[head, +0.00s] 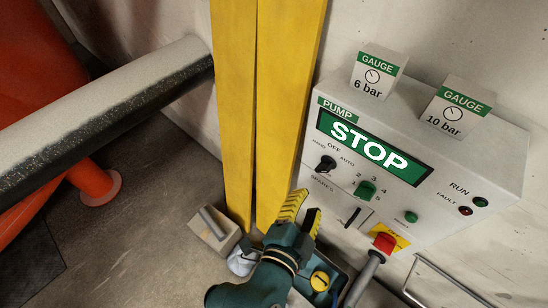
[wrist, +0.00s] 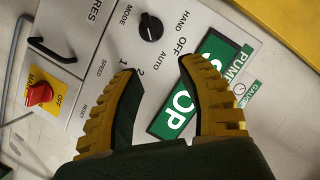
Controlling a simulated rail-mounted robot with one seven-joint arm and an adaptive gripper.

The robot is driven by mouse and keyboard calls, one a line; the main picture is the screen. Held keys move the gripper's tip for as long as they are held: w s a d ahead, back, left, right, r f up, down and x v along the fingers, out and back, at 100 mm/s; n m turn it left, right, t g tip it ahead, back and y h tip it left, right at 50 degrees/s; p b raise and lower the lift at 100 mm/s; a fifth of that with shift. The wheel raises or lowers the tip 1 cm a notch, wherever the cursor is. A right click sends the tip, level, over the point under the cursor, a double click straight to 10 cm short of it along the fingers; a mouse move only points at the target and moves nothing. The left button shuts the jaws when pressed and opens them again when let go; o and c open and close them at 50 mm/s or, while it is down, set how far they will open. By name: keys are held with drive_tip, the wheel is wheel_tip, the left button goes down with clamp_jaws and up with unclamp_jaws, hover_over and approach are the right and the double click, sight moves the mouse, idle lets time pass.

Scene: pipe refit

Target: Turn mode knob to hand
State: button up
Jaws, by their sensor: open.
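The mode knob (head: 326,164) is a small black knob on the white pump panel (head: 455,172), with HAND, OFF and AUTO lettered around it. In the wrist view the black knob (wrist: 150,27) sits just beyond the fingertips, above the gap between them. I cannot tell for sure which setting it points to. My gripper (head: 303,212) is open and empty, below and left of the knob in the head view. In the wrist view its two yellow ribbed fingers (wrist: 158,68) stand wide apart, and neither touches the knob.
A green speed knob (head: 365,190) and a green button (head: 411,217) are near the mode knob. A black handle (head: 352,216) juts from the panel. Yellow boards (head: 257,90) stand left of the panel.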

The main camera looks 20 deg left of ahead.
sight(322, 172)
drive_tip(key=x, duration=0.5)
drive_tip(key=f+p+x, duration=0.1)
drive_tip(key=x, duration=0.4)
drive_tip(key=f+p+x, duration=0.1)
drive_tip(key=x, duration=0.5)
drive_tip(key=shift+s+a+f, duration=0.1)
drive_tip(key=shift+s, duration=0.15)
clamp_jaws()
